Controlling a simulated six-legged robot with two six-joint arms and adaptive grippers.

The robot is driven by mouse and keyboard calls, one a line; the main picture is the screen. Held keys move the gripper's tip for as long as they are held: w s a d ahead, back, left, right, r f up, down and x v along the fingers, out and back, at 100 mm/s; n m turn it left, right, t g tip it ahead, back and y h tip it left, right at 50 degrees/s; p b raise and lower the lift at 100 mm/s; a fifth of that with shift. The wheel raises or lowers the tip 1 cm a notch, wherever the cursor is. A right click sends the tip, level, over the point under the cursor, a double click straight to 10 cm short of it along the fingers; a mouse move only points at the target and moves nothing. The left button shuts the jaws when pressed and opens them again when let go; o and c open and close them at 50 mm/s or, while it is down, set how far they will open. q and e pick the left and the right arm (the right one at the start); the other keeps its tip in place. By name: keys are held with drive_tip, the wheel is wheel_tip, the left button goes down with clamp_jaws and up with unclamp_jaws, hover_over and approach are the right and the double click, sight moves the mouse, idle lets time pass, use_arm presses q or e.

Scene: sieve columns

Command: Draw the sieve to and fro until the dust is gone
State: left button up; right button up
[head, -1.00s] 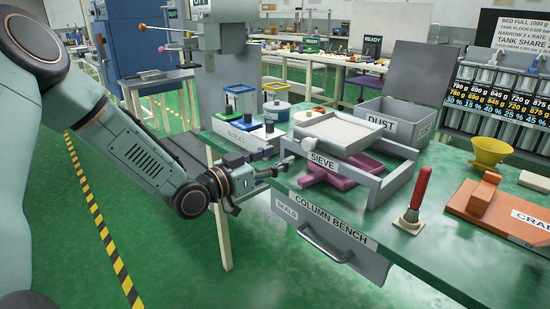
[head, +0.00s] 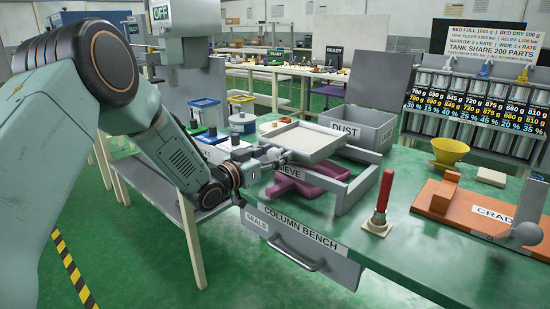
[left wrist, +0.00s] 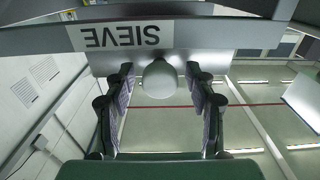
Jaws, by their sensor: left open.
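The sieve (head: 306,142) is a pale shallow tray in a grey frame on the green bench, with a light, flat surface inside. I cannot tell dust from the mesh. My left gripper (head: 274,157) is at the sieve's labelled front, partly covering it. In the left wrist view its open fingers (left wrist: 160,100) stand on both sides of a round pale knob (left wrist: 160,80) on the sieve front (left wrist: 210,35), with gaps between. A magenta pan (head: 313,182) lies under the sieve. A grey box labelled DUST (head: 378,134) stands behind it. My right gripper is not in view.
A red-handled tool (head: 383,195) stands upright right of the sieve. Further right are a yellow funnel (head: 450,151) and an orange cradle (head: 458,206). The bench front has a drawer handle (head: 297,254).

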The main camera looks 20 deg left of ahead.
use_arm(q)
drive_tip(key=shift+w+d+r, duration=0.1)
drive_tip(key=shift+w, duration=0.1)
drive_tip(key=shift+w, duration=0.1)
drive_tip(key=shift+c, duration=0.3)
clamp_jaws()
idle(0.3)
